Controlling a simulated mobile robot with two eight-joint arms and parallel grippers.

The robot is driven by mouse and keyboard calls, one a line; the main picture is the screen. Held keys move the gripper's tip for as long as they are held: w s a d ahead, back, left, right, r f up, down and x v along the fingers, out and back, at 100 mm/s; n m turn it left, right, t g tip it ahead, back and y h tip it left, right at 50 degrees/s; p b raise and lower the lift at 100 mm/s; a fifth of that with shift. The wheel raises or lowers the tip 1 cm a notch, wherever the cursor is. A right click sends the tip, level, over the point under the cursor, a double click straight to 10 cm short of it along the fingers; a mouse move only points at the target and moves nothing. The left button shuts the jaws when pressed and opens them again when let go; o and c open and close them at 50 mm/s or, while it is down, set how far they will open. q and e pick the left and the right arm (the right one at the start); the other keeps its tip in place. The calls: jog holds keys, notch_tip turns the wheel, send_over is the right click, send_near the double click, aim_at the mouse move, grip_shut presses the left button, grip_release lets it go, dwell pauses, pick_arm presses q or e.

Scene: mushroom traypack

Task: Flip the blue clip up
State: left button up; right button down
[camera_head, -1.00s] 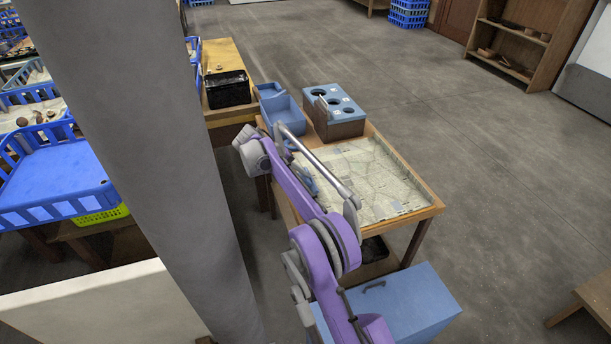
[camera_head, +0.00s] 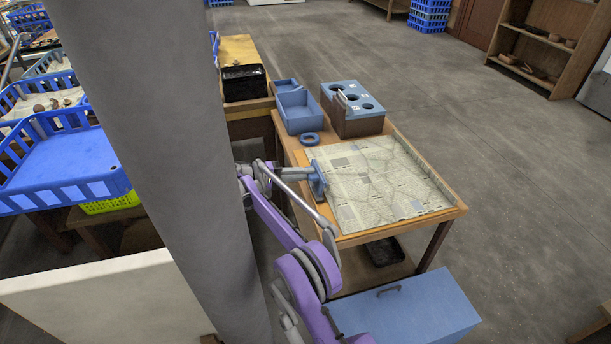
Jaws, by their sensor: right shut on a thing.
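The blue clip (camera_head: 318,183) stands at the left edge of the map sheet (camera_head: 375,190), on the small wooden table. My right gripper (camera_head: 307,178) reaches in from the left, low over the table edge, and is shut on the blue clip. Its fingers are small and partly hidden by my own arm, so the exact hold does not show. My left gripper is not in view.
A blue ring (camera_head: 311,139) lies behind the clip, near a blue open tray (camera_head: 303,127). A blue-topped box with round holes (camera_head: 369,124) stands at the back of the table. A grey column blocks the left. Open floor lies to the right.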

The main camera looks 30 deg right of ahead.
dwell(0.5)
jog(key=c, duration=0.8)
grip_release()
jog(key=shift+c, duration=0.2)
jog(key=shift+o, duration=0.7)
notch_tip(320, 180, up, 7)
jog(key=p, duration=0.1)
jog(key=shift+w+d, duration=0.15)
jog(key=shift+d, duration=0.2)
jog(key=r, duration=0.1)
jog(key=a+r, duration=0.1)
jog(key=shift+s+r+p, duration=0.2)
jog(key=shift+r+p, duration=0.1)
jog(key=shift+r, duration=0.1)
jog(key=shift+c, duration=0.7)
jog(key=shift+d+r, duration=0.1)
